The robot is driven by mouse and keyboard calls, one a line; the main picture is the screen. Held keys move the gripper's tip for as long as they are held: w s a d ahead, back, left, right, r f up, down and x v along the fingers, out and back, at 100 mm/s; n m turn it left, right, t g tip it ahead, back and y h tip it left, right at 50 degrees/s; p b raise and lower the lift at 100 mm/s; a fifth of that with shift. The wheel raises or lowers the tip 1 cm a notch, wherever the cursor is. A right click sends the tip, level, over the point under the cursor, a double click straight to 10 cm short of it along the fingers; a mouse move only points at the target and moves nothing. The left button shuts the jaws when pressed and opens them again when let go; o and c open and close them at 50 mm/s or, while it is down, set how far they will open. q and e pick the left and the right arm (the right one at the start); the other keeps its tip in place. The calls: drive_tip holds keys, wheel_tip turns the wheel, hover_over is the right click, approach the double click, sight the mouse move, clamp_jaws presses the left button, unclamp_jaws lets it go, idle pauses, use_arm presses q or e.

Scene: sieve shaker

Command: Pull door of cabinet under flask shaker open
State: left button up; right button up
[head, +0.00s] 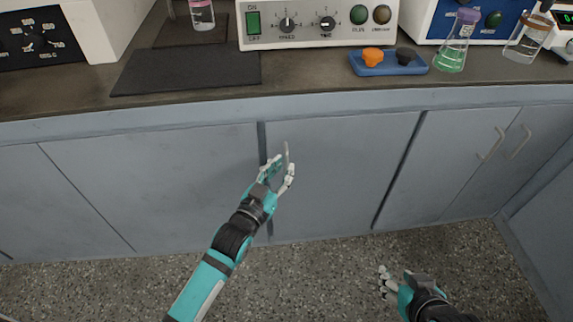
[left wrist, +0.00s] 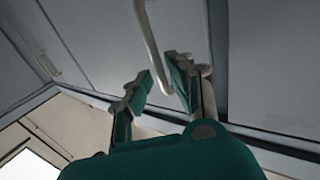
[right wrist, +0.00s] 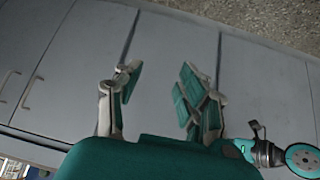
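The grey cabinet door (head: 340,165) below the white control unit (head: 315,30) with knobs looks closed, flush with its neighbours. Its pale upright handle (head: 286,152) is near the door's left edge. My left gripper (head: 277,172) is at this handle. In the left wrist view, the handle (left wrist: 152,45) reaches down between the two spread fingers (left wrist: 162,82), with a gap showing at the left finger; contact with the right finger is unclear. My right gripper (head: 387,283) is low over the floor at the right. In the right wrist view its fingers (right wrist: 158,82) are apart and empty.
Another pair of handles (head: 490,145) is at right. The speckled floor (head: 320,275) in front is clear.

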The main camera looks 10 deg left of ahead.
use_arm(q)
drive_tip(key=shift+x, duration=1.4)
use_arm(e)
drive_tip(key=shift+w+a+r+t+y, duration=0.15)
drive_tip(key=shift+w+a+r+t, duration=0.1)
drive_tip(key=shift+w+r+t, duration=0.3)
drive_tip(key=shift+w+a+r+t+y, duration=0.2)
drive_tip(key=shift+w+r+t, duration=0.15)
drive_tip(key=shift+w, duration=0.35)
use_arm(q)
clamp_jaws()
drive_tip(key=shift+s, duration=0.1)
